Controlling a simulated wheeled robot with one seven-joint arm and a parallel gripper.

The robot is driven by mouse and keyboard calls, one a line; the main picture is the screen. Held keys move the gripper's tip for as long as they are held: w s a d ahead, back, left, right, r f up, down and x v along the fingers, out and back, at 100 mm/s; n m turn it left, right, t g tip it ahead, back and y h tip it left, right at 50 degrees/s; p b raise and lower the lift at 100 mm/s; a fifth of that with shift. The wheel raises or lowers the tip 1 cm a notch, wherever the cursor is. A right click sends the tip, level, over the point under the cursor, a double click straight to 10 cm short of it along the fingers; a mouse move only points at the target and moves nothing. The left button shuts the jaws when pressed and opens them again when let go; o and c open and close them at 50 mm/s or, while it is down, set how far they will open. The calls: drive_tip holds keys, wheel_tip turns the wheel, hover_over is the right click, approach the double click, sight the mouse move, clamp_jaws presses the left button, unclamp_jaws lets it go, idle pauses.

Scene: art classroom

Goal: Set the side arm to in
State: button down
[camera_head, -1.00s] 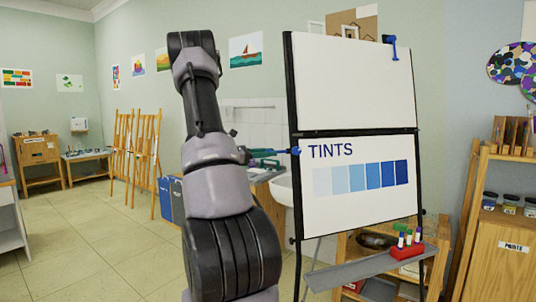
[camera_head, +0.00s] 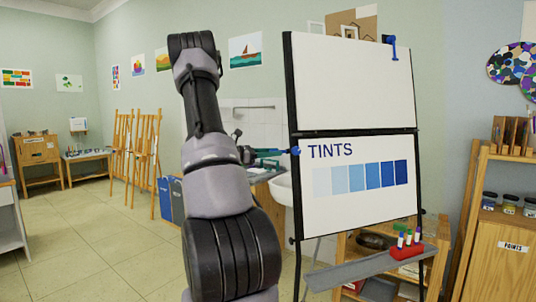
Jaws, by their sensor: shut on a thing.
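A flip-chart easel (camera_head: 291,90) with a dark frame stands right of centre. A thin blue side arm (camera_head: 287,151) sticks out to the left from a blue knob on its left edge, beside the word TINTS. My gripper (camera_head: 264,155) is at the outer end of this side arm, partly hidden behind my own arm, and is shut on it. The side arm stands out from the board, roughly level.
A grey tray (camera_head: 345,272) with a red marker holder (camera_head: 407,250) juts out below the board. A white sink (camera_head: 282,188) is behind the easel's left side. A wooden shelf (camera_head: 480,215) stands at the right. Open floor lies to the left.

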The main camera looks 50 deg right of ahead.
drive_tip(key=shift+x, duration=1.2)
drive_tip(key=shift+r, duration=0.1)
drive_tip(key=c, duration=0.7)
unclamp_jaws()
drive_tip(key=shift+d, duration=0.15)
drive_tip(key=shift+o, duration=0.2)
drive_tip(key=v, duration=1)
drive_tip(key=shift+w+a, duration=0.2)
drive_tip(key=shift+a, duration=0.15)
